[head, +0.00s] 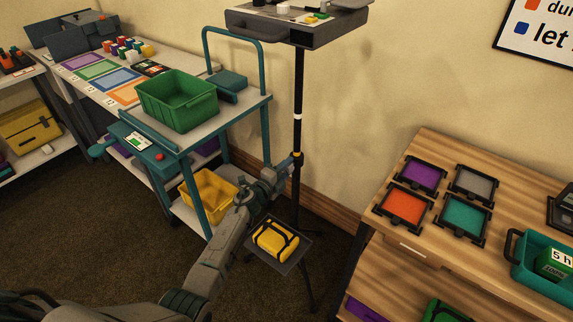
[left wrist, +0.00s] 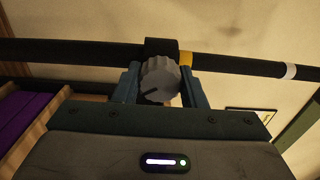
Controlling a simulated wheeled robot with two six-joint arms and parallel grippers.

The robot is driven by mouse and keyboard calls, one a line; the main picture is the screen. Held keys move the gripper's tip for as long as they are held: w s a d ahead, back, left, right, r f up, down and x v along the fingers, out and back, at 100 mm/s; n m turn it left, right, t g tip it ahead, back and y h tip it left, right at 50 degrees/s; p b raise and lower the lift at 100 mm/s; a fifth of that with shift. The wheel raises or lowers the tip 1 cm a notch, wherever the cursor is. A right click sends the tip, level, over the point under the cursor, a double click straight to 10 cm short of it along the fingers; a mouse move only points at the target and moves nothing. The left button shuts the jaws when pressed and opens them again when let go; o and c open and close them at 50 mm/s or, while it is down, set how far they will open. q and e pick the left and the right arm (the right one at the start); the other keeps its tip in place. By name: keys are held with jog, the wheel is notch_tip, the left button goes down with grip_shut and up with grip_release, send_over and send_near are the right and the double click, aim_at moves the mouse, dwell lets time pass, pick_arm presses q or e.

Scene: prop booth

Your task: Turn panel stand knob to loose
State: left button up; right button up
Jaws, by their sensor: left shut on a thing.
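The panel stand (head: 298,95) is a thin black pole on splayed legs, with a grey panel (head: 320,32) on top. In the left wrist view the knob (left wrist: 160,79) is grey and ribbed, on a black clamp beside the yellow collar (left wrist: 186,60). A dark mark on its face points to the lower left; I see no readable label by it. My left gripper (head: 294,161) is shut on the knob, one finger on each side in the left wrist view (left wrist: 160,88). In the head view it hides the knob. My right gripper is out of view.
A teal cart (head: 188,150) with a green bin (head: 176,98) stands left of the pole. A yellow bag (head: 274,240) lies on a small platform low by the stand's legs. A wooden shelf unit (head: 435,150) with coloured trays stands to the right. The wall is close behind.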

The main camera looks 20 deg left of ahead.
pick_arm(q)
jog(key=shift+n+p, duration=0.6)
jog(key=shift+n, duration=0.4)
jog(key=o, duration=1)
jog(key=v, duration=1)
jog(key=shift+s+a+p, duration=0.15)
jog(key=shift+s+p, duration=0.25)
